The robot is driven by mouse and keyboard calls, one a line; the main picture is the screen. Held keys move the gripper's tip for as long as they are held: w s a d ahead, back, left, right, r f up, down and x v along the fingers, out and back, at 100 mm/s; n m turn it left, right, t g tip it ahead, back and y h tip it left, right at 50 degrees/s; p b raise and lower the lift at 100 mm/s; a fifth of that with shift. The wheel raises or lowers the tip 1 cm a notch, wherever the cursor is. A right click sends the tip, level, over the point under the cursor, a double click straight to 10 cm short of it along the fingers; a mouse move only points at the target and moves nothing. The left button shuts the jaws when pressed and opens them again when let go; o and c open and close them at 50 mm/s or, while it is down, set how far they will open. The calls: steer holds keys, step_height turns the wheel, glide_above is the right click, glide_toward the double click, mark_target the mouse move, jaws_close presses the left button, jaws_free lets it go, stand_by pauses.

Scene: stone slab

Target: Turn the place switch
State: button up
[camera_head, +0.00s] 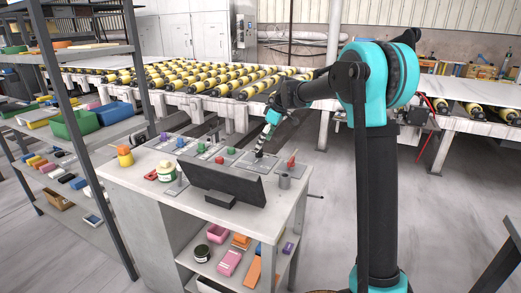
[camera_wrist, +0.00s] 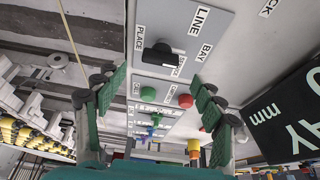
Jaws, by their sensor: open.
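The place switch is a black rotary knob (camera_wrist: 163,56) on a grey plate (camera_wrist: 185,22), seen in the wrist view. The labels PLACE, LINE and BAY stand around it. Its handle lies roughly across the picture. My gripper (camera_wrist: 158,88) is open and empty, with its green-padded fingers to the left and right. The knob shows ahead of the gap between them, seemingly apart from both. In the head view my gripper (camera_head: 261,143) points down over the plate (camera_head: 254,165) near the right of the bench top; the knob is not clear there.
A dark display (camera_head: 222,183) stands at the bench front, and its lettering shows in the wrist view (camera_wrist: 288,115). Green (camera_wrist: 147,94) and red (camera_wrist: 185,101) buttons sit beyond the switch plate.

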mark_target(260, 151)
steer(key=shift+x, duration=2.6)
steer(key=shift+c, duration=0.6)
steer(key=c, duration=1)
steer(key=shift+c, duration=0.2)
steer(key=m, duration=0.2)
steer(key=m+t, duration=0.1)
steer(key=m, duration=0.1)
steer(key=shift+s+a+m+t+h, duration=0.1)
steer(key=shift+s+m+t+h, duration=0.05)
steer(key=shift+m+t+h, duration=0.55)
steer(key=shift+m+h, duration=0.5)
steer(key=shift+m, duration=1.3)
steer(key=o, duration=1.2)
steer(key=shift+c, duration=0.2)
